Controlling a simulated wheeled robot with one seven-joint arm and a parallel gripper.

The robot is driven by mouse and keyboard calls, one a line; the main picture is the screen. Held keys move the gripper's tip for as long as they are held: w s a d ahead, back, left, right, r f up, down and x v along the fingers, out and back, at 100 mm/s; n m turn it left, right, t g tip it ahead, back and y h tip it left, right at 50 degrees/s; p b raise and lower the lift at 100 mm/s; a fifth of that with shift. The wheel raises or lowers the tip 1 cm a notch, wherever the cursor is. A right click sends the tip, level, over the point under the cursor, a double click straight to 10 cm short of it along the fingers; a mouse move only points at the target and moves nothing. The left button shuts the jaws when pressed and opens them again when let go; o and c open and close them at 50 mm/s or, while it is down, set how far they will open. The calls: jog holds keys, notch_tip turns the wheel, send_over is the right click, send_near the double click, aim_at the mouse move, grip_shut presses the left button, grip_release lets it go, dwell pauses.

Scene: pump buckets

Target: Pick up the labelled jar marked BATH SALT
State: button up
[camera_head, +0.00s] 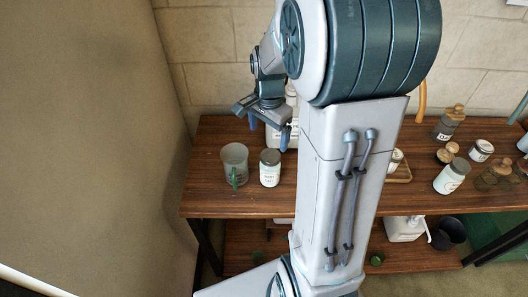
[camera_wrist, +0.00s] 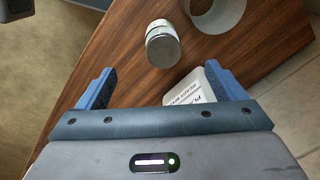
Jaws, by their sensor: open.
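A small white-labelled jar with a grey lid (camera_head: 270,168) stands upright on the wooden table, right of a glass mug. Its label is too small to read in the head view, so I cannot tell whether it says BATH SALT. The wrist view shows a grey-lidded jar (camera_wrist: 162,45) ahead of the fingertips. My gripper (camera_head: 268,130) is open and empty above the table's back left part; both blue fingers show in the wrist view (camera_wrist: 158,74).
The clear mug (camera_head: 234,163) stands left of the near jar. A white labelled bottle (camera_wrist: 197,90) shows close by the right finger. My arm hides the middle of the table (camera_head: 205,190). Wooden-topped jars (camera_head: 448,152) crowd the right. A wall rises behind.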

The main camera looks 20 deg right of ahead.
aim_at(270, 155)
jog(key=shift+m, duration=0.7)
jog(key=f, duration=0.6)
jog(key=w+d+f+p, duration=0.1)
jog(key=f, duration=0.2)
jog(key=shift+w+f, duration=0.1)
jog(key=shift+f, duration=0.05)
jog(key=shift+w+d+f+p, duration=0.15)
jog(key=shift+f+p, duration=0.2)
jog(key=shift+f, duration=0.95)
jog(key=shift+s+d+f+p, duration=0.1)
jog(key=shift+f+p, duration=0.25)
jog(key=shift+f, duration=0.95)
jog(key=shift+c, duration=0.3)
jog(key=c, duration=1)
jog(key=shift+c, duration=1.2)
jog(key=shift+w+r, duration=0.1)
